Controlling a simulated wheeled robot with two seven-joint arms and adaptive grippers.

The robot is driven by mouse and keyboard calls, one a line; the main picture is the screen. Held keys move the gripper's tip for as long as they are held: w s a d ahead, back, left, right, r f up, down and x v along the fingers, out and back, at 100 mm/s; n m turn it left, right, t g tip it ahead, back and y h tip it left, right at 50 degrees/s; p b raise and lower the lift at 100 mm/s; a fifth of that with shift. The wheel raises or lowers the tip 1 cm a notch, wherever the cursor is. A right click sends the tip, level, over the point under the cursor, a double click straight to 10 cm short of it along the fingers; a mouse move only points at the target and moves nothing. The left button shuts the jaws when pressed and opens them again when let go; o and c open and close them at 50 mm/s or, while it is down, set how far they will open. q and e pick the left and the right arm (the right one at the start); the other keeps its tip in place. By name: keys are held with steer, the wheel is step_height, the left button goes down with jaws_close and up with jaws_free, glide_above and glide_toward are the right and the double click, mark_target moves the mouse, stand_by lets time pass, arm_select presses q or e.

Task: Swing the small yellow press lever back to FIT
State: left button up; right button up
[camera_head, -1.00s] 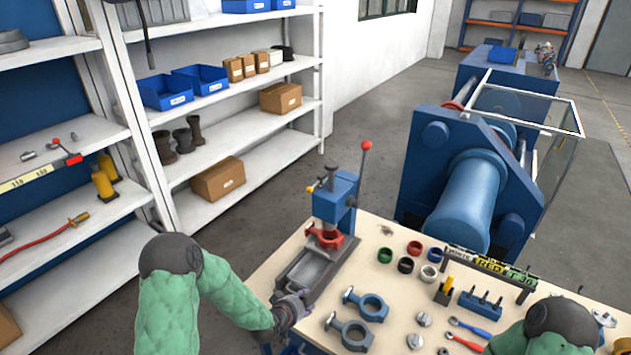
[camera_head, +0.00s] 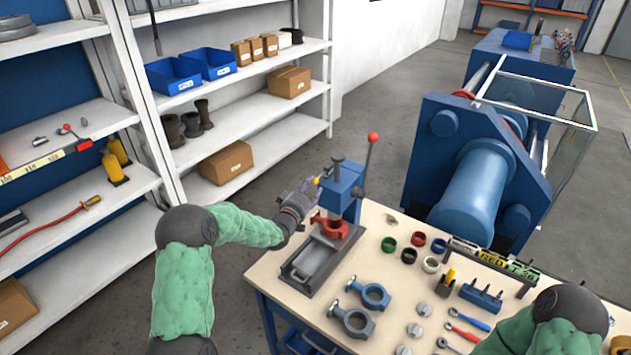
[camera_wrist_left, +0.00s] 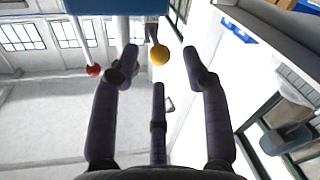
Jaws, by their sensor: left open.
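The blue press (camera_head: 343,190) stands at the table's back left corner, with a red fixture (camera_head: 329,226) under its ram. The small yellow press lever shows as a yellow knob (camera_head: 316,181) on the press's left side; its shaft is mostly hidden. In the left wrist view the yellow knob (camera_wrist_left: 158,55) lies between the spread fingertips, near the blue press body (camera_wrist_left: 115,8). My left gripper (camera_head: 309,188) is open beside the press, close to the knob; I cannot tell if any finger touches it. My right gripper is out of view; only its arm shows at the bottom right.
The press's long red-knobbed lever (camera_head: 373,137) rises at its right. A grey tray (camera_head: 311,262) lies before the press. White shelves (camera_head: 257,122) stand behind at the left.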

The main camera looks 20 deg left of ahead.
mark_target(315, 181)
arm_select(q)
steer(key=shift+w+d, duration=0.2)
steer(key=shift+w, duration=0.85)
steer(key=shift+w+d, duration=0.15)
steer(key=shift+w, duration=0.85)
jaws_close()
